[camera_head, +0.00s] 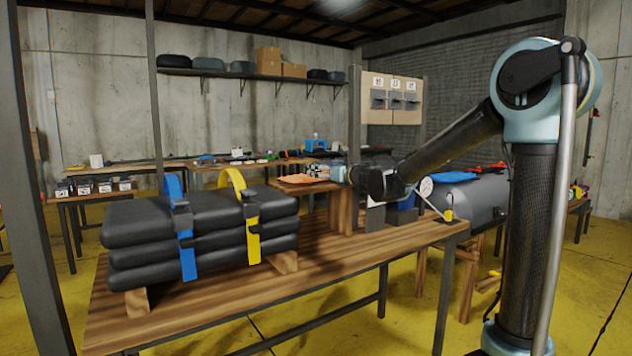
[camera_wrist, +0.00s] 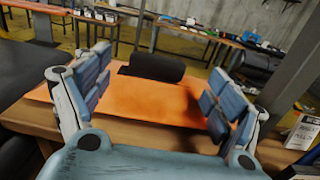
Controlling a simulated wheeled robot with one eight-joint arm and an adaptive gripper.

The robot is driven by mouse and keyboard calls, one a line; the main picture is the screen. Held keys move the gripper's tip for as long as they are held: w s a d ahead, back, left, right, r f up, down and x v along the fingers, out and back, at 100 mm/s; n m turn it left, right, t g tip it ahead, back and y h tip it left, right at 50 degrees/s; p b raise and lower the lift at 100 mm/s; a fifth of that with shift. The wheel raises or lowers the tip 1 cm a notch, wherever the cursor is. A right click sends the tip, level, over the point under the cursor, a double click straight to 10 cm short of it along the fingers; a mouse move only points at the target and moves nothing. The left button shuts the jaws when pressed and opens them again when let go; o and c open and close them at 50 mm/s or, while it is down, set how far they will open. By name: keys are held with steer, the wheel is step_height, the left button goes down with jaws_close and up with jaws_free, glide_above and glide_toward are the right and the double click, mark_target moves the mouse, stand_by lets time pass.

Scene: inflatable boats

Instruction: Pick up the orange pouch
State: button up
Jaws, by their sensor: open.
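The orange pouch (camera_wrist: 152,98) lies flat on a wooden stand in the wrist view, with a dark rolled part (camera_wrist: 152,67) along its far edge. In the head view the pouch (camera_head: 303,179) shows as a thin orange sheet on top of the wooden stand (camera_head: 341,212). My gripper (camera_wrist: 153,90) is open, with one padded finger at each side of the pouch in the wrist view. Nothing is held between the fingers. In the head view my gripper (camera_head: 325,172) is at the pouch's right side. I cannot tell whether the fingers touch it.
Black stacked cushions with a blue strap (camera_head: 185,235) and a yellow strap (camera_head: 252,230) lie on the workbench (camera_head: 330,262), left of the stand. A small yellow item (camera_head: 449,214) sits at the bench's right end. A white box (camera_wrist: 302,132) stands right of my gripper. The front of the bench is clear.

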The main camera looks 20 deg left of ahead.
steer(key=shift+x, duration=2.75)
steer(key=c, duration=1.4)
